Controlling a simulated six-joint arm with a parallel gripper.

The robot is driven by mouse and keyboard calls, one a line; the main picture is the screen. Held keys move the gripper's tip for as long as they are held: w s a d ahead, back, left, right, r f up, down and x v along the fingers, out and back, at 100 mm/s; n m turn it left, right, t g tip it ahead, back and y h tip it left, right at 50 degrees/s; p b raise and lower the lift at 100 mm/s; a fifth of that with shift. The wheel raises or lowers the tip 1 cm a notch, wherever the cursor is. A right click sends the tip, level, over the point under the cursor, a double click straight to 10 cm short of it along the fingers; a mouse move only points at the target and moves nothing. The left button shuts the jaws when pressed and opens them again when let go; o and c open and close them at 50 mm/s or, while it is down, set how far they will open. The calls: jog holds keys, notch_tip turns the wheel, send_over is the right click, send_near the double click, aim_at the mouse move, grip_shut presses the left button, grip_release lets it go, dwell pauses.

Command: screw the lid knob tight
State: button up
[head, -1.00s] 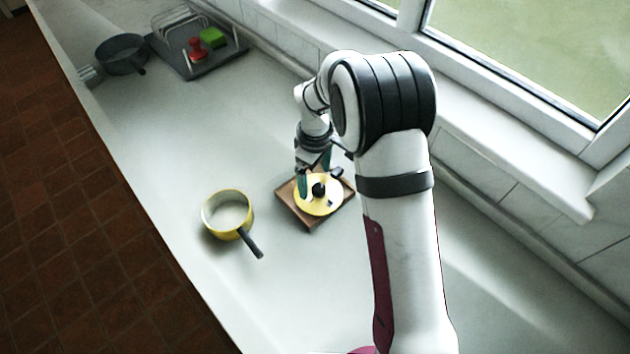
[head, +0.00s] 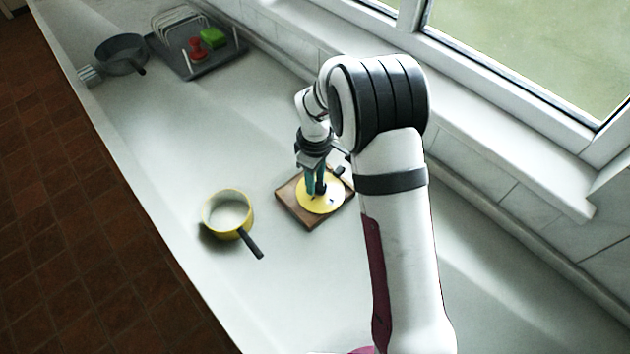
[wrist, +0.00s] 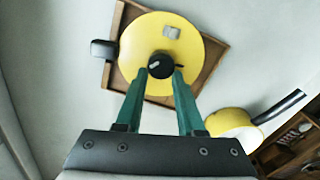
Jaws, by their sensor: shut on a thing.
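The yellow lid (head: 325,206) lies on a square wooden tray (head: 296,217). It also shows in the wrist view (wrist: 200,50). A round black knob (wrist: 161,65) with a pale mark stands at the lid's middle. My gripper (head: 318,191) points down over the lid. In the wrist view its two green fingers (wrist: 160,75) are on either side of the knob, shut on it. In the head view the fingers hide most of the knob. Whether the knob sits flush on the lid cannot be told.
A small grey patch (wrist: 171,32) shows on the lid. A dark block (wrist: 103,49) is at the tray's edge. A yellow pot (head: 228,213) with a dark handle stands to the left. A grey pan (head: 121,56) and a rack tray (head: 190,66) are far back. The counter between is clear.

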jog(key=shift+c, duration=1)
jog(key=m, duration=1.8)
jog(key=o, duration=1.5)
